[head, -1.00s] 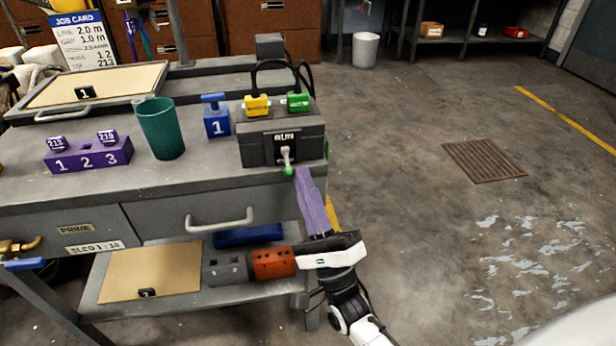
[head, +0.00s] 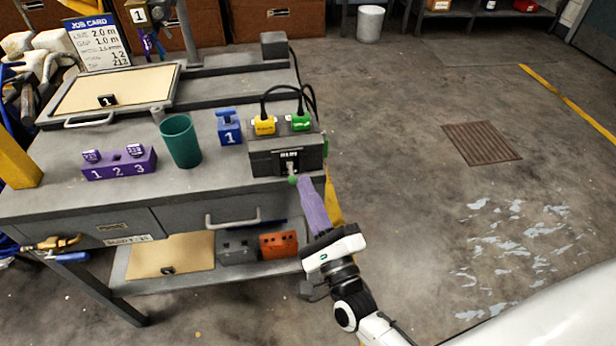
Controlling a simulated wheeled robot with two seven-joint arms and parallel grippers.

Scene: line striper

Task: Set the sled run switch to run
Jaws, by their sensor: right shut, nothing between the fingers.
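The dark grey switch box (head: 262,161) stands at the right front of the grey bench, with a black RUN label (head: 289,156) on its front face. My right gripper (head: 301,183) is shut and empty, with purple fingers. My left gripper is not in view.
A drawer handle (head: 232,219) juts out below. Floor to the right is clear.

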